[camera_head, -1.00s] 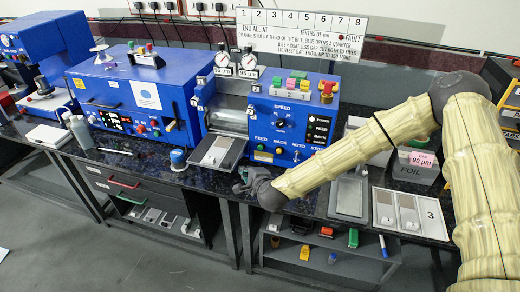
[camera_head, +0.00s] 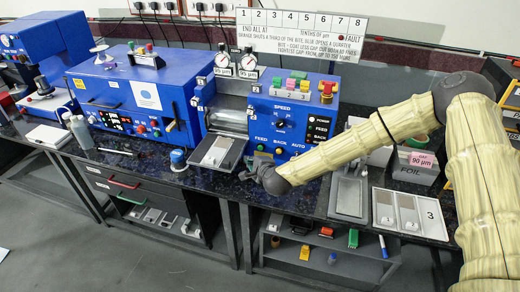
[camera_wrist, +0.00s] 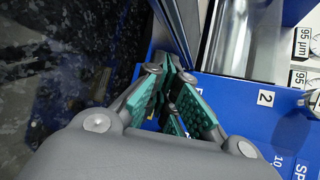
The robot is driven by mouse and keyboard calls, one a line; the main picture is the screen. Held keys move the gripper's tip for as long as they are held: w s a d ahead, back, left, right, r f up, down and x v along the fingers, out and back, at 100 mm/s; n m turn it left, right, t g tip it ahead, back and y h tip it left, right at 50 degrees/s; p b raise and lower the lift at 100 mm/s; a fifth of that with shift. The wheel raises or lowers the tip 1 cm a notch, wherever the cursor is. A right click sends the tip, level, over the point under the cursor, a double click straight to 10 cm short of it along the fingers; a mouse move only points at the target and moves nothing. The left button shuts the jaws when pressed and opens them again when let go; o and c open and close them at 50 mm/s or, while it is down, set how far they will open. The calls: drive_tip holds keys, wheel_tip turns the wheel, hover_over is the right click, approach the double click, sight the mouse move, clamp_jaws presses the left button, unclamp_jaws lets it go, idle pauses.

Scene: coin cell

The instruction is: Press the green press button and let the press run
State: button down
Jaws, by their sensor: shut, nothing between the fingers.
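The blue roller machine (camera_head: 268,118) stands in the middle of the bench, with its control panel facing front. My gripper (camera_head: 251,163) is low in front of this panel, just right of the tray below the rollers. In the wrist view, my gripper (camera_wrist: 171,78) has its teal-padded fingers together with nothing between them. Its tips lie over the lower edge of the blue panel (camera_wrist: 232,110). Any contact with a button is hidden by the fingers.
A metal tray (camera_head: 206,164) juts out left of my gripper. A blue-capped jar (camera_head: 178,160) stands farther left. Another blue machine (camera_head: 112,84) is on the left. A grey tray (camera_head: 350,197) and a sample board (camera_head: 430,233) lie to the right.

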sight(260, 148)
drive_tip(key=shift+w+d+b, duration=0.25)
drive_tip(key=shift+w+d, duration=0.05)
drive_tip(key=shift+w, duration=0.55)
drive_tip(key=shift+w+d+b, duration=0.25)
drive_tip(key=shift+w, duration=0.55)
drive_tip(key=shift+w, duration=0.15)
drive_tip(key=shift+w+d+b, duration=0.15)
drive_tip(key=shift+w+b, duration=0.1)
drive_tip(key=shift+b, duration=0.05)
